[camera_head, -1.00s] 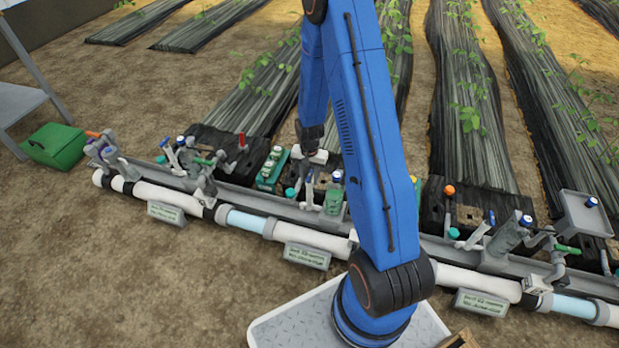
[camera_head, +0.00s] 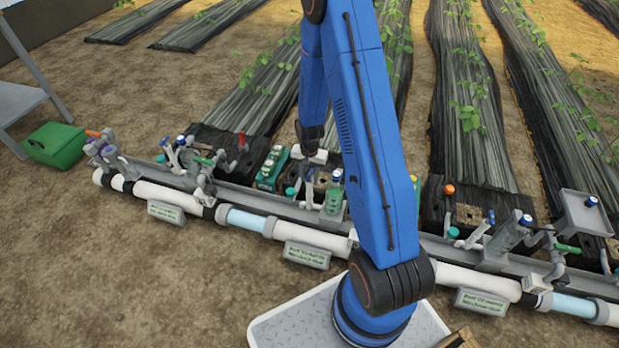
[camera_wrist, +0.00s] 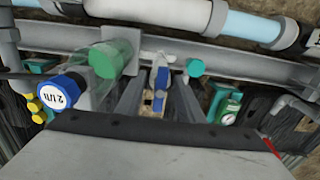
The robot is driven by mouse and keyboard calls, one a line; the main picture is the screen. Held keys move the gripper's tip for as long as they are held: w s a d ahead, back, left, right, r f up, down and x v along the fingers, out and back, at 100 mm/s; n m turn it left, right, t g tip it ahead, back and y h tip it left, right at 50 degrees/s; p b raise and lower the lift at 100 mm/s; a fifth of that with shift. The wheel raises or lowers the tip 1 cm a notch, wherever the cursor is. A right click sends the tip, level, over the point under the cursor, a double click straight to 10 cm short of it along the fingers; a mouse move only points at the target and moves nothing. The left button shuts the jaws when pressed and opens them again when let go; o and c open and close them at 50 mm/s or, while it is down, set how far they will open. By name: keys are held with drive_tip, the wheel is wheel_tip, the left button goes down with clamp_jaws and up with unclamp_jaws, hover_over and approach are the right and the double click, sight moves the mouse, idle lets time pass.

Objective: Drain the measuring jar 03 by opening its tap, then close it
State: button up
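In the wrist view a clear jar with a green part (camera_wrist: 110,58) and a blue cap marked "2 l/h" (camera_wrist: 62,93) lies left of my gripper (camera_wrist: 160,98). My two grey fingers are apart, with a blue tap lever (camera_wrist: 163,78) showing between them. I cannot tell whether either finger touches it. A teal knob (camera_wrist: 195,68) is just right of the lever. In the head view the greenish jar (camera_head: 334,200) stands on the rail, right of and below my gripper (camera_head: 309,172), partly beside my blue arm. Its number is unreadable.
A white pipe (camera_head: 180,196) and grey rail run across the front, with sign plates such as this one (camera_head: 307,255). Taps and another jar (camera_head: 505,236) stand along the rail. A pressure gauge (camera_wrist: 228,118) is right of my fingers.

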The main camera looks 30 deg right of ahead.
drive_tip(key=shift+f, duration=0.2)
drive_tip(key=shift+r, duration=4)
